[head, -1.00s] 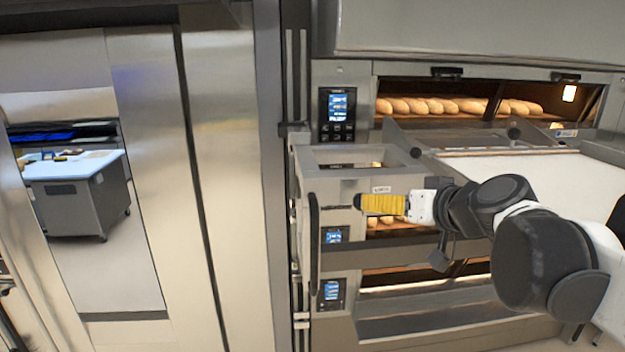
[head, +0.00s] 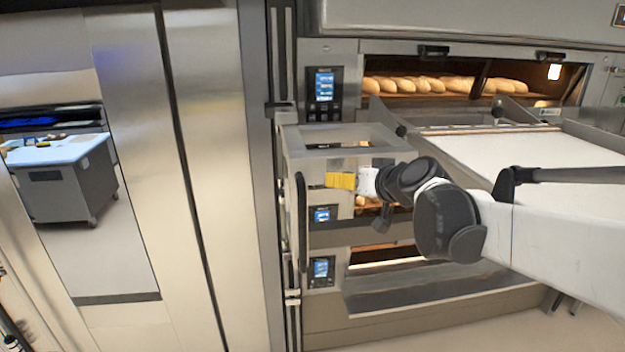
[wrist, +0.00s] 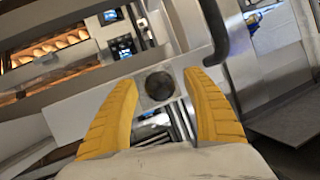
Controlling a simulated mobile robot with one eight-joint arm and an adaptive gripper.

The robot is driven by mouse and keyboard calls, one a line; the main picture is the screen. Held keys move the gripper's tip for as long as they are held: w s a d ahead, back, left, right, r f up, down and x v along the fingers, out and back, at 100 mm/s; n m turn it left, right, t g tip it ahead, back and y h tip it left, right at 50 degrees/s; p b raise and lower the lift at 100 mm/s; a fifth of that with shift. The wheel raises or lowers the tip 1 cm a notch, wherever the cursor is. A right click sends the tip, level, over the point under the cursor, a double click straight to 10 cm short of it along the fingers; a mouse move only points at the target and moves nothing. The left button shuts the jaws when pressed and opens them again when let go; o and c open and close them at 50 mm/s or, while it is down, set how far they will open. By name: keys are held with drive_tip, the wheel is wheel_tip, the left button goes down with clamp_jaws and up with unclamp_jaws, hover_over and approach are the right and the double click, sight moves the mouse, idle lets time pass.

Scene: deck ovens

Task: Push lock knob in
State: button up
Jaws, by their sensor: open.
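The lock knob appears to be the dark round knob (wrist: 160,86) on a small grey plate in the wrist view. My gripper (wrist: 163,105) is open, with one yellow finger on each side of the knob in the picture. Whether the fingers reach the knob or are still short of it I cannot tell. In the head view my gripper (head: 341,180) is in front of the loader's grey side frame, pointing left. The knob cannot be made out there.
A dark vertical handle (head: 302,222) stands left of my gripper. The deck ovens show control screens (head: 324,85) and bread loaves (head: 430,85). The white loader belt (head: 530,150) lies to the right. A worktable (head: 60,165) is at far left.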

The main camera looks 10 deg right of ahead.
clamp_jaws()
drive_tip(key=shift+w+b, duration=0.5)
drive_tip(key=shift+w, duration=0.8)
unclamp_jaws()
drive_tip(key=v, duration=1.2)
